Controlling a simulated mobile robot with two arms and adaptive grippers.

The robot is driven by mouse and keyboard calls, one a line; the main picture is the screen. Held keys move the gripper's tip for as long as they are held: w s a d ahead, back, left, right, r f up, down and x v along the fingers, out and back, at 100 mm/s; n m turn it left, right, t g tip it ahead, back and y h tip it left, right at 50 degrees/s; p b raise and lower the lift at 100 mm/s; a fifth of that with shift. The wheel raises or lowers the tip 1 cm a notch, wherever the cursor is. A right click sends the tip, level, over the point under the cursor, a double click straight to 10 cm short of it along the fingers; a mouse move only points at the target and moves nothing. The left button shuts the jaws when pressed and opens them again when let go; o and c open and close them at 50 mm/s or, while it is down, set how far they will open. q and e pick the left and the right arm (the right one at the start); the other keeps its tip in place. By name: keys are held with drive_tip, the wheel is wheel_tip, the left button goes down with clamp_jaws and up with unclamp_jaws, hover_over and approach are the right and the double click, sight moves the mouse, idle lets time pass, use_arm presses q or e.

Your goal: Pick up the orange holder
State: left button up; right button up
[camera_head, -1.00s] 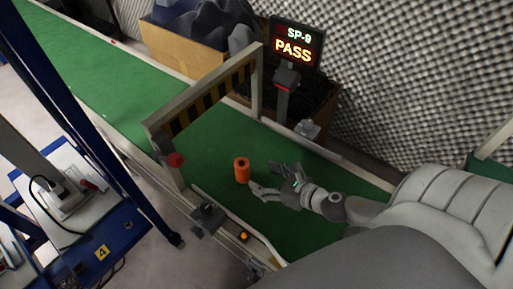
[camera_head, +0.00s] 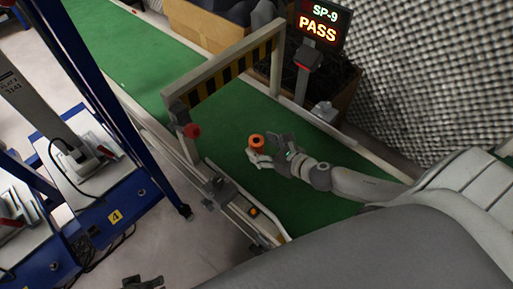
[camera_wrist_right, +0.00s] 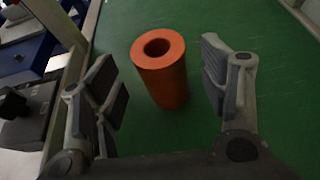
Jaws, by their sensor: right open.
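The orange holder (camera_head: 256,141) is a hollow orange cylinder standing upright on the green conveyor belt. In the right wrist view the holder (camera_wrist_right: 163,75) stands between the two spread fingers, nearer the left one, with green belt visible on both sides of it. My right gripper (camera_head: 264,148) is open around the holder and does not visibly grip it. The holder's lower part is partly hidden by a finger in the head view. A dark grey piece at the bottom edge, likely my left gripper (camera_head: 142,282), is mostly cut off.
A striped gate frame (camera_head: 232,70) spans the belt (camera_head: 135,70) just beyond the holder, with a red knob (camera_head: 192,131) on its near post. A PASS display (camera_head: 318,24) stands behind the belt. A blue rack (camera_head: 110,205) is at left.

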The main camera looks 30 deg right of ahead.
sight(262, 146)
drive_tip(key=shift+x, duration=1.15)
drive_tip(key=shift+w+a+f, duration=0.15)
drive_tip(key=shift+w+f, duration=0.05)
drive_tip(key=shift+w, duration=0.35)
use_arm(q)
wheel_tip(262, 146, up, 2)
drive_tip(key=shift+w+r, duration=0.1)
drive_tip(key=shift+w, duration=0.05)
use_arm(e)
drive_tip(key=shift+c, duration=1)
drive_tip(key=c, duration=1)
